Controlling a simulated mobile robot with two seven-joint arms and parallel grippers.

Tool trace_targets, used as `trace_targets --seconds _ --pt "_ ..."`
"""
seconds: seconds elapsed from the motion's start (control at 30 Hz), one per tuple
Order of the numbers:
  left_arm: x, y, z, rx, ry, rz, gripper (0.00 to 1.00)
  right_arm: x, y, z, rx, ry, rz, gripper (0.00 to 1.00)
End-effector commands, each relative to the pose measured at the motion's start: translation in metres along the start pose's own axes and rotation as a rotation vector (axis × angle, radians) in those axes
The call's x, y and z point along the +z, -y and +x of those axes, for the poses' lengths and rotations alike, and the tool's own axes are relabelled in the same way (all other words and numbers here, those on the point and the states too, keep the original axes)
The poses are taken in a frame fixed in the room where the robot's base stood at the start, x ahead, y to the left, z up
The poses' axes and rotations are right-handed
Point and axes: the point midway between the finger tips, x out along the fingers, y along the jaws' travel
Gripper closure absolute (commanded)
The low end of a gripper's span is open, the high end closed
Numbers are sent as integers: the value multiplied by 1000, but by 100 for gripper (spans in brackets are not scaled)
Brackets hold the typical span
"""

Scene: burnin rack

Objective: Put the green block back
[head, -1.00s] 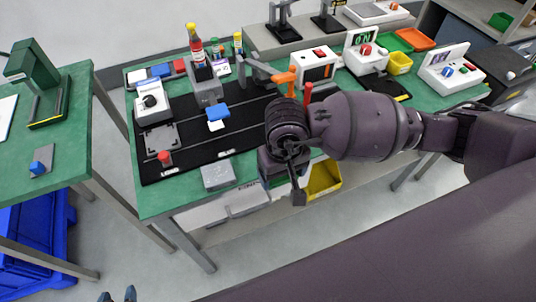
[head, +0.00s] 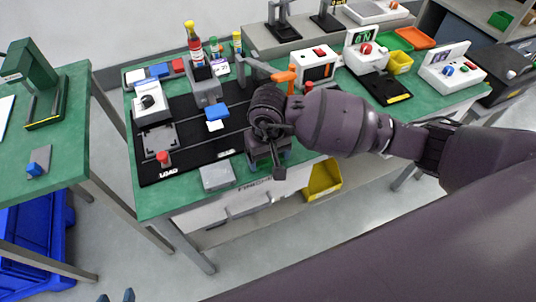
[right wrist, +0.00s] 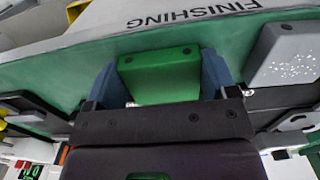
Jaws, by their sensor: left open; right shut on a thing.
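The green block (right wrist: 158,76) sits between the two blue fingers of my right gripper (right wrist: 160,88) in the right wrist view, and the gripper is shut on it. In the head view my right gripper (head: 268,165) is over the front edge area of the green-topped bench, to the right of a grey box. Only the two blue fingertips of my left gripper (head: 116,296) show, apart, at the bottom left edge of the head view, away from the bench.
White, blue and red blocks (head: 178,66) stand in a row at the bench's back left. A grey box (head: 217,177) lies at the front edge. A yellow bin (head: 323,178) is below.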

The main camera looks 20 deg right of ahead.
Motion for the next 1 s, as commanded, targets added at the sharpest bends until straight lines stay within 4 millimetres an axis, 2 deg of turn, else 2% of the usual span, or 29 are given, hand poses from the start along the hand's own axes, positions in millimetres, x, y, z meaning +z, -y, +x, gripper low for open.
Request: trace_targets --seconds 0.23,0.27,0.37,0.4,0.73,0.87,1.0 --pt "3 0 1 1 3 0 51 0 0 3 1 0 -1 49" --pt "2 0 1 1 2 0 51 0 0 3 1 0 -1 18" --pt "1 0 1 0 2 -1 51 0 0 2 1 -1 -1 2" --pt "1 0 1 0 2 -1 51 0 0 2 1 -1 -1 0" --pt "-3 -1 0 -1 -5 -5 51 -1 0 -5 0 -4 0 0" --pt "-5 -1 -1 -1 -8 -5 51 -1 0 -23 2 -7 -2 0" --pt "-3 0 -3 -3 -4 -6 51 -1 0 -51 2 -8 -2 0"
